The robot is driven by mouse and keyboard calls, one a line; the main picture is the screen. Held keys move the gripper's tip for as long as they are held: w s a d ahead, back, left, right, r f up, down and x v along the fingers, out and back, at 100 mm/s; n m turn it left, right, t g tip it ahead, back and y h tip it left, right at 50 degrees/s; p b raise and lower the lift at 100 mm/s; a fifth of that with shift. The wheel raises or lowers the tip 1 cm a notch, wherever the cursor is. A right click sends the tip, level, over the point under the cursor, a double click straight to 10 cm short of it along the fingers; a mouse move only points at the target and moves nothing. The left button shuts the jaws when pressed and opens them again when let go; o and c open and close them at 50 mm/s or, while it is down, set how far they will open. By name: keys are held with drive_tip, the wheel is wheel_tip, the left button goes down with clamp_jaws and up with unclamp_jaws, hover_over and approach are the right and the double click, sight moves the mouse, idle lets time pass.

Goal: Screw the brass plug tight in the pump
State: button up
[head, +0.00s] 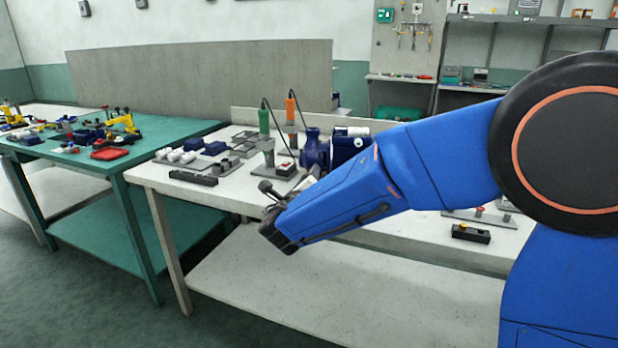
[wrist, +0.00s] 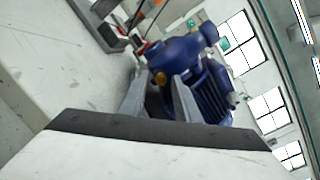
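The dark blue pump (head: 317,150) stands on the white bench; in the head view my arm hides part of it. In the wrist view the pump (wrist: 205,90) fills the middle, tilted by the camera's angle. The brass plug (wrist: 160,79) shows as a small yellow disc on the pump's near side. How deep it sits cannot be told. My gripper (head: 269,201) is in front of the bench's front edge, short of the pump. In the wrist view its two grey fingers (wrist: 157,88) are apart, with the plug seen in the gap beyond them. Nothing is held.
A green-handled tool (head: 264,123) and an orange-handled tool (head: 291,107) stand on the bench beside the pump. Grey trays and a dark block (head: 194,178) lie to the left. A black box (head: 471,234) lies at right. A green table (head: 100,160) stands at far left.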

drive_tip(key=shift+n, duration=0.7)
drive_tip(key=shift+s+r, duration=0.1)
drive_tip(key=shift+s, duration=0.05)
clamp_jaws()
drive_tip(key=shift+m, duration=1.8)
drive_tip(key=shift+m, duration=1.7)
